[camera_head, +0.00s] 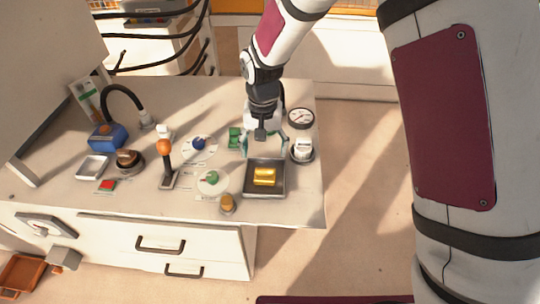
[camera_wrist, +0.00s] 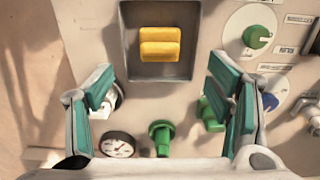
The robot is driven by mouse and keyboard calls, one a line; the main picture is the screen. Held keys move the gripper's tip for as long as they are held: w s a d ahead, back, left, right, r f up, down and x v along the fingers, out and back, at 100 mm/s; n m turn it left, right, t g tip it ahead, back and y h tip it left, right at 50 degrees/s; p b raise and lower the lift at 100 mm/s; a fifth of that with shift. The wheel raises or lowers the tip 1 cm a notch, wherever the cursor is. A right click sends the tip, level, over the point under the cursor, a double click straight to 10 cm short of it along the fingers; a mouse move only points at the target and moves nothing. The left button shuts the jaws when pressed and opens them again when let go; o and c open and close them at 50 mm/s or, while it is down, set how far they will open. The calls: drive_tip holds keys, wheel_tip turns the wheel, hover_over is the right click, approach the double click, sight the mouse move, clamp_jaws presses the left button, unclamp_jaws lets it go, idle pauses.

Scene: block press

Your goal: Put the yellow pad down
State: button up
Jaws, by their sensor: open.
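The yellow pad (camera_head: 264,176) lies in a dark square tray (camera_head: 251,189) at the right front of the worktop. In the wrist view the yellow pad (camera_wrist: 160,44) shows as two yellow bars side by side, inside the tray (camera_wrist: 130,70). My gripper (camera_head: 265,150) is above the worktop, just behind the tray. In the wrist view my gripper (camera_wrist: 162,78) has its teal fingers spread wide. Nothing is between them, and the pad is apart from them, beyond the fingertips.
Close by stand a gauge (camera_head: 300,117), a white-topped round part (camera_head: 302,148), a green knob (camera_head: 212,178) and a green fitting (camera_head: 235,137). An orange-topped lever (camera_head: 165,148) stands further left. The worktop's right edge is near the tray.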

drive_tip(key=shift+r, duration=0.2)
drive_tip(key=s+d+r+t, duration=0.1)
drive_tip(key=s+d+r, duration=0.4)
drive_tip(key=d+r, duration=0.3)
drive_tip(key=s+d+r, duration=0.5)
drive_tip(key=d+r, duration=0.1)
drive_tip(key=r, duration=0.4)
drive_tip(key=s+d+r, duration=0.2)
drive_tip(key=s+d, duration=0.2)
drive_tip(key=s, duration=0.5)
drive_tip(key=s+d+r+t, duration=0.1)
drive_tip(key=s+d, duration=0.3)
drive_tip(key=s, duration=0.5)
drive_tip(key=shift+s+r+t, duration=0.15)
drive_tip(key=shift+r+t, duration=0.15)
drive_tip(key=shift+r, duration=0.2)
wheel_tip(320, 180, up, 8)
drive_tip(key=t+p, duration=0.1)
drive_tip(key=p, duration=0.5)
drive_tip(key=shift+f+t, duration=0.25)
drive_tip(key=shift+t, duration=0.05)
